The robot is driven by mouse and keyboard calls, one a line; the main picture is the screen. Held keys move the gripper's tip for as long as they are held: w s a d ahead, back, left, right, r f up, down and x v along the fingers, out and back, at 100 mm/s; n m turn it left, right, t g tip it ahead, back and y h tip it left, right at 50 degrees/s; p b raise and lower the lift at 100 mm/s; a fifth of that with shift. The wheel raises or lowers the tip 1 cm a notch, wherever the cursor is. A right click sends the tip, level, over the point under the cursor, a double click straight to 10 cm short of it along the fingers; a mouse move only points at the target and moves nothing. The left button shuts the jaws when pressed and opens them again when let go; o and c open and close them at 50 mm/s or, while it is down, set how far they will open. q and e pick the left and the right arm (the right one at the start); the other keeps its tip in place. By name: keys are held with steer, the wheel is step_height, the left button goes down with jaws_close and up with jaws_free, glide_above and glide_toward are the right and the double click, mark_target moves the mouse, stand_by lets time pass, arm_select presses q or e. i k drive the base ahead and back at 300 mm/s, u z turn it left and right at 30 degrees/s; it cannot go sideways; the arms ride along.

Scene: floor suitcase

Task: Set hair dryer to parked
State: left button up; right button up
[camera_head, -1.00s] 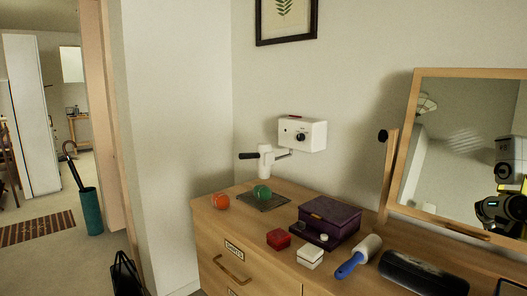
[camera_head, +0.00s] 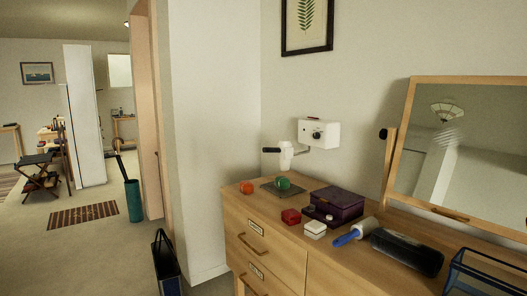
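The white hair dryer (camera_head: 286,155) has a dark handle or nozzle pointing left. It hangs beside its white wall unit (camera_head: 319,133), joined to it by a short dark arm or cord. The wall unit has a dark round knob on its front and is fixed to the wall above the dresser's far end. I cannot tell how the dryer is seated. Neither of my grippers shows in the head view.
A wooden dresser (camera_head: 296,255) carries an orange ball, a green item on a dark mat, small boxes, a purple box (camera_head: 336,203), a lint roller, a dark case and a mirror. A bag (camera_head: 167,265) stands on the floor. Open floor lies left.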

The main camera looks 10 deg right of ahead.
mark_target(284, 150)
steer(key=u, duration=0.7)
steer(key=i, duration=2.2)
steer(key=z, duration=0.85)
